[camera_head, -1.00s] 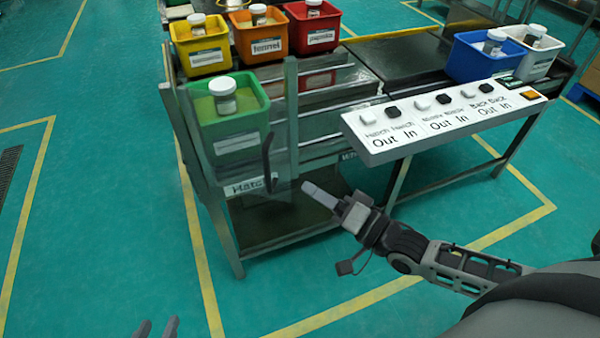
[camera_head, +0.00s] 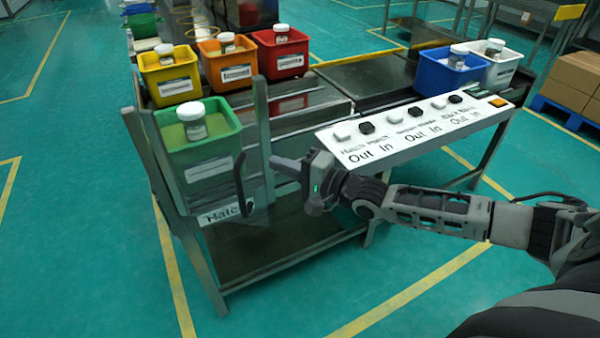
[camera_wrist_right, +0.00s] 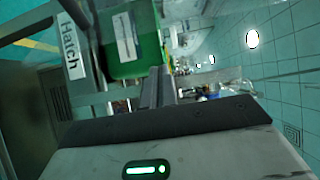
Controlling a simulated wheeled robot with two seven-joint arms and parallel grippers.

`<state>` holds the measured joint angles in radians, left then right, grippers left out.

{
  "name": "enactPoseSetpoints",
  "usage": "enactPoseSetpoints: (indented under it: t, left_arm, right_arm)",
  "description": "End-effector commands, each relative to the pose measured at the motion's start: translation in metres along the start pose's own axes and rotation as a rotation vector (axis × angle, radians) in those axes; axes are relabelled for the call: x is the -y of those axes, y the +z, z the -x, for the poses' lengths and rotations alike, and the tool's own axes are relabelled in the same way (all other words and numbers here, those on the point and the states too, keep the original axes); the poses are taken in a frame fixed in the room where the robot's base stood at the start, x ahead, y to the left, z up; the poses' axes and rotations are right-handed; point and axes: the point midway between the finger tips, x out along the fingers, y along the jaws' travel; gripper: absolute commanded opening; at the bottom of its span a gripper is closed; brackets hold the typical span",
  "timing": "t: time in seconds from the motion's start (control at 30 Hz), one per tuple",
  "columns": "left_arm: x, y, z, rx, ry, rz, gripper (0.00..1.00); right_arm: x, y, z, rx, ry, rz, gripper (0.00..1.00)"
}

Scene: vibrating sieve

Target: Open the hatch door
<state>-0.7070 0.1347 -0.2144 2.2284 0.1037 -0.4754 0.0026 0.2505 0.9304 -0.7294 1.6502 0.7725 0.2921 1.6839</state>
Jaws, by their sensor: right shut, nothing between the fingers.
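The hatch door is a see-through panel at the front of the frame, with a dark curved handle (camera_head: 240,182). It looks closed, but its clear edges are hard to make out. A white "Hatch" label (camera_head: 225,213) sits low on the frame; it also shows in the right wrist view (camera_wrist_right: 71,47). My right gripper (camera_head: 275,163) is shut and empty, just right of the handle and seemingly apart from it. Its fingers (camera_wrist_right: 160,87) show together in the right wrist view, where the handle cannot be made out. My left gripper is out of view.
A green bin (camera_head: 218,143) with a jar stands behind the hatch. Yellow (camera_head: 170,80), orange (camera_head: 226,68) and red (camera_head: 282,56) bins stand beyond. A white button panel (camera_head: 400,143) is behind my right forearm. Floor in front is clear.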

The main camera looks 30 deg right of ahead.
Motion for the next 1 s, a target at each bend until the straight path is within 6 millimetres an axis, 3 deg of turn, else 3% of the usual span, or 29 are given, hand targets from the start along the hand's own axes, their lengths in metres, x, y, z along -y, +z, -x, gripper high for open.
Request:
enactPoseSetpoints:
  t: [0.1, 0.47, 1.0]
  left_arm:
    - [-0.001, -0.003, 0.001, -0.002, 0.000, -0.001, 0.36]
    - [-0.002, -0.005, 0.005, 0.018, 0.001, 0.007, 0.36]
    - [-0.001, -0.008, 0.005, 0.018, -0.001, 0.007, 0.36]
  right_arm:
    - [0.001, 0.004, -0.011, 0.002, 0.001, -0.003, 0.00]
    - [0.001, 0.035, 0.002, 0.002, 0.002, -0.002, 0.00]
    - [0.001, 0.040, 0.003, -0.007, 0.001, -0.001, 0.00]
